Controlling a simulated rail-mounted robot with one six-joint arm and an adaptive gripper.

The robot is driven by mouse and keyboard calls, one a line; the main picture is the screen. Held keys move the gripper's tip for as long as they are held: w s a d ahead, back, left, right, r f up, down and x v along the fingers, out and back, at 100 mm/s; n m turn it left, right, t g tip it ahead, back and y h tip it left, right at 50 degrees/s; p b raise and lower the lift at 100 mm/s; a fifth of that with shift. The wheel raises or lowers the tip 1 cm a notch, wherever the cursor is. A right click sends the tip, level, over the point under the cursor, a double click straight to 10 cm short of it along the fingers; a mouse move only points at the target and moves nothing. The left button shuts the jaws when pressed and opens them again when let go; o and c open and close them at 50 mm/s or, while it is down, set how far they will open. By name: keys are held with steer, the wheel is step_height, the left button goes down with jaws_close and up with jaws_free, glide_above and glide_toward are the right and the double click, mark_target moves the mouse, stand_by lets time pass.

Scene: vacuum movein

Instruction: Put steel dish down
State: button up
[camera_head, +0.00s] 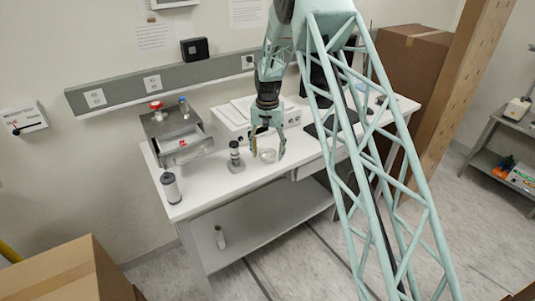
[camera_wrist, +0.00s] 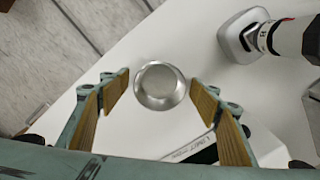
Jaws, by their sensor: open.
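The steel dish (camera_wrist: 160,85) is a small round silvery bowl. In the wrist view it sits between the tips of my gripper (camera_wrist: 166,90), with a visible gap on each side. In the head view the dish (camera_head: 267,155) shows on the white table (camera_head: 213,186), between the fingers of my gripper (camera_head: 267,150). My gripper is open, points down, and its wood-coloured pads do not touch the dish. The dish appears to rest on the tabletop.
A black-and-white device on a grey base (camera_head: 235,158) stands just left of the dish. A white instrument box (camera_head: 230,118) is behind it. A grey open-drawer unit (camera_head: 180,138) and a canister (camera_head: 170,188) stand at the left. The front table edge is close.

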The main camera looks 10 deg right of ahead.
steer(key=shift+r, duration=0.2)
step_height(320, 180, up, 12)
stand_by(0.7)
stand_by(0.7)
